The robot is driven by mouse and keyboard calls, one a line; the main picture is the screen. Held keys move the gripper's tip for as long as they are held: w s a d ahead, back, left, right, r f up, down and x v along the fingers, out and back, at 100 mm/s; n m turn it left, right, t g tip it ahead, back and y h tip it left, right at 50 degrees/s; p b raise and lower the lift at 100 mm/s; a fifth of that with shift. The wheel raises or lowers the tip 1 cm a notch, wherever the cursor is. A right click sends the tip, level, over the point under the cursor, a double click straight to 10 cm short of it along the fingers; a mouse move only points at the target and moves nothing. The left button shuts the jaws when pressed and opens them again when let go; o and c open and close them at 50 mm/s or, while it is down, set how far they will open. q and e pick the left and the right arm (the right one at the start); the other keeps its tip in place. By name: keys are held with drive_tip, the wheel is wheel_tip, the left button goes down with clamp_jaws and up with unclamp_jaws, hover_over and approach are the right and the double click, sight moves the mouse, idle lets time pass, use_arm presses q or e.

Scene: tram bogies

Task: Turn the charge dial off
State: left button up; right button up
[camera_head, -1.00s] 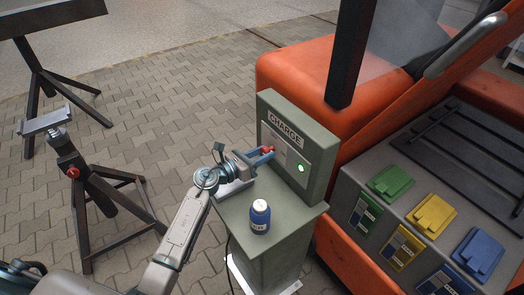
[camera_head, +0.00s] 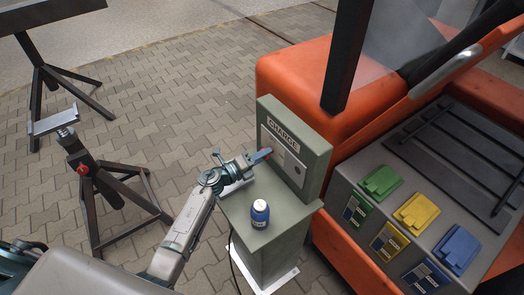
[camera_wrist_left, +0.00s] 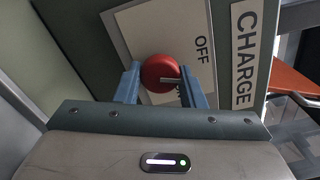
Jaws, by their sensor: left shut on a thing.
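The grey-green charge box (camera_head: 309,143) carries a CHARGE label and a pale plate (camera_wrist_left: 133,35) marked OFF; a second marking is mostly hidden by my gripper. The round red dial (camera_wrist_left: 159,70) sits on this plate with a light pointer line running towards the right in the left wrist view. My left gripper (camera_head: 263,156) is at the box front, its blue fingers shut on the dial from both sides. In the head view the fingers mostly hide the dial. The lamp (camera_head: 293,147) on the box looks unlit. My right gripper is not in view.
A blue bottle with a white cap (camera_head: 260,213) stands on the pedestal ledge beside my left gripper. An orange vehicle (camera_head: 295,75) stands close behind and right of the box. A dark metal stand (camera_head: 100,185) is at the left. Open paving lies between.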

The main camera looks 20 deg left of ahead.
use_arm(q)
drive_tip(key=shift+r+n+p, duration=0.1)
drive_tip(key=shift+n+p, duration=1.3)
drive_tip(key=shift+n, duration=0.8)
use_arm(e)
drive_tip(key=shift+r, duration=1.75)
use_arm(q)
drive_tip(key=o, duration=1)
drive_tip(key=b+v, duration=0.3)
drive_tip(key=v, duration=0.7)
drive_tip(key=shift+a, duration=0.15)
drive_tip(key=shift+s+a, duration=0.15)
drive_tip(key=shift+s, duration=0.15)
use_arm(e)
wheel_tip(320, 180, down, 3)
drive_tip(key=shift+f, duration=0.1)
